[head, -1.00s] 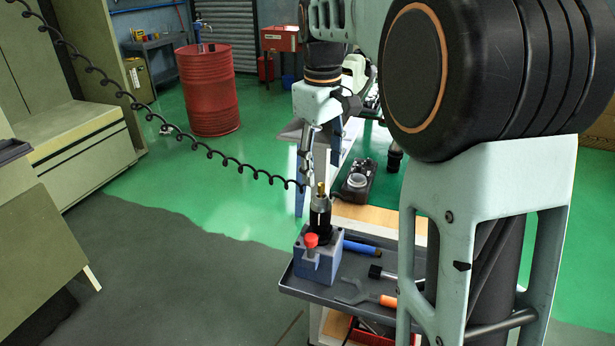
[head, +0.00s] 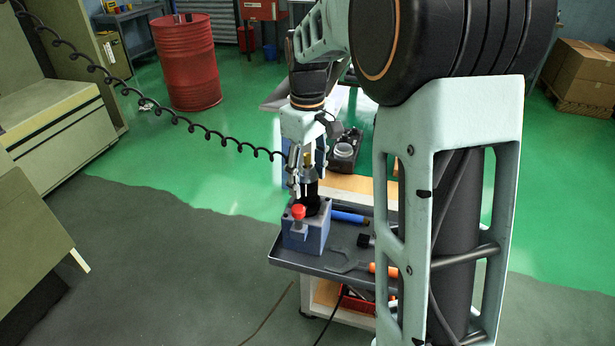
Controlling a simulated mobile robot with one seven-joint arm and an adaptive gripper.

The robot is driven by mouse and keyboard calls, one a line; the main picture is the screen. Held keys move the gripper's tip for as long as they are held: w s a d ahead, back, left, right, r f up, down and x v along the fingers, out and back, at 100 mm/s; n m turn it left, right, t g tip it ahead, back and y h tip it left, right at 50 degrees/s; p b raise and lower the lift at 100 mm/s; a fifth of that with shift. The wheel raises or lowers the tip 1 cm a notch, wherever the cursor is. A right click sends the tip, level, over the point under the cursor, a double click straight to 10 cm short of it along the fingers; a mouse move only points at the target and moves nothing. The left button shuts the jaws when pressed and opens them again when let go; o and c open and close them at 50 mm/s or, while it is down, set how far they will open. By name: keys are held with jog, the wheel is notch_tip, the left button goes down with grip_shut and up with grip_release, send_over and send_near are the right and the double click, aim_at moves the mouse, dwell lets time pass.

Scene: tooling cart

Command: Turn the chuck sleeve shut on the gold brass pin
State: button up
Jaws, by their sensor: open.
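The chuck (head: 312,190) stands upright on a blue-grey block (head: 308,238) with a red knob (head: 298,212), at the corner of the cart's tray. Its dark sleeve is partly hidden by my gripper. The gold brass pin (head: 308,160) shows as a small gold spot above the chuck, between the fingers. My gripper (head: 306,178) points down from above, with its fingers on either side of the pin and the chuck's upper part. It is open, and I cannot tell whether a finger touches the sleeve.
The grey tray (head: 288,258) also holds a blue-handled tool (head: 350,217), a black-headed tool (head: 365,240) and an orange-handled wrench (head: 343,262). A dark device (head: 343,150) lies behind. A coiled black cable (head: 185,122) hangs across the left. Floor left of the cart is clear.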

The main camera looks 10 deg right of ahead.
jog(key=c, duration=1.2)
jog(key=shift+o, duration=0.2)
jog(key=shift+m, duration=0.4)
jog(key=m+p, duration=0.1)
jog(key=m, duration=0.3)
jog(key=shift+m+p, duration=0.3)
jog(key=m+p, duration=0.1)
jog(key=m, duration=0.3)
jog(key=shift+m, duration=0.6)
jog(key=o, duration=1.2)
jog(key=shift+c, duration=0.2)
